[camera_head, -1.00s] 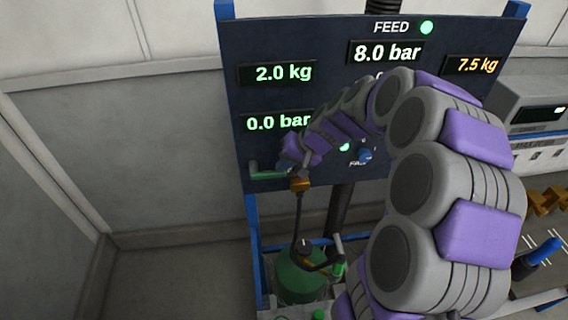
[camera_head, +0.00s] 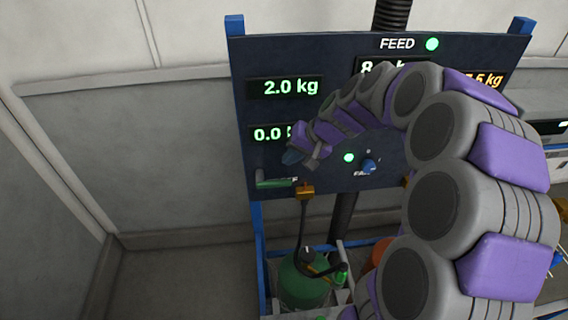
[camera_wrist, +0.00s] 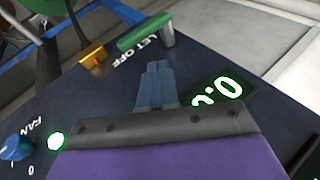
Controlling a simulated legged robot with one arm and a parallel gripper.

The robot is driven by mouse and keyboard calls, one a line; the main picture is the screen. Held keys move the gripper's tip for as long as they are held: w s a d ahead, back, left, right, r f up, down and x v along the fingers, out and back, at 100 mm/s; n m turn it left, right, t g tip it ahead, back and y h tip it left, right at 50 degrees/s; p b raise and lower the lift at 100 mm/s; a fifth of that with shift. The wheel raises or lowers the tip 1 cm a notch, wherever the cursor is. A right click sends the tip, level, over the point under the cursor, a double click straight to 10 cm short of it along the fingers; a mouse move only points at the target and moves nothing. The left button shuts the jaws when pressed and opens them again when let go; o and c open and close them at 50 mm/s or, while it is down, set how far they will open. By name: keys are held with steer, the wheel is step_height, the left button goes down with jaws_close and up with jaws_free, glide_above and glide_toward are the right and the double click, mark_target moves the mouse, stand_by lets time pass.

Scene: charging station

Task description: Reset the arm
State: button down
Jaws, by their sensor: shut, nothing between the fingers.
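My arm, grey with purple pads, arches from the lower right of the head view across the dark panel (camera_head: 355,185). My gripper (camera_head: 291,157) is at its far end, in front of the panel's lower left, above the green handle (camera_head: 272,182). In the wrist view my gripper (camera_wrist: 157,68) shows two blue-grey fingers side by side, shut with nothing between them. The fingertips point toward the green handle (camera_wrist: 146,35) marked LET OFF, apart from it in the picture. The depth gap to the panel is hard to tell.
A brass-coloured fitting (camera_head: 304,191) with a dark hose hangs beside the handle, above a green cylinder (camera_head: 303,284). A blue FAN knob (camera_head: 369,167) and lit green lamp (camera_head: 348,157) are on the panel. My arm partly hides the displays. Bare floor lies at left.

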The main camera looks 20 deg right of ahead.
steer(key=v, duration=0.6)
steer(key=s+a+f+n+g+h+b, duration=0.1)
steer(key=s+a+f+g, duration=0.1)
steer(key=s+a, duration=0.4)
steer(key=s+a+f+n+g+h+b, duration=0.15)
steer(key=s+a, duration=0.25)
steer(key=s, duration=0.5)
steer(key=s+f+n+g+h, duration=0.1)
steer(key=s+f, duration=0.2)
steer(key=s, duration=0.6)
steer(key=s+d+f+g+h+b, duration=0.1)
steer(key=s+f+g, duration=0.1)
steer(key=s, duration=0.7)
steer(key=shift+d+f+n+h, duration=0.2)
steer(key=shift+f+n+h, duration=0.15)
steer(key=shift+f, duration=0.55)
steer(key=shift+w, duration=0.1)
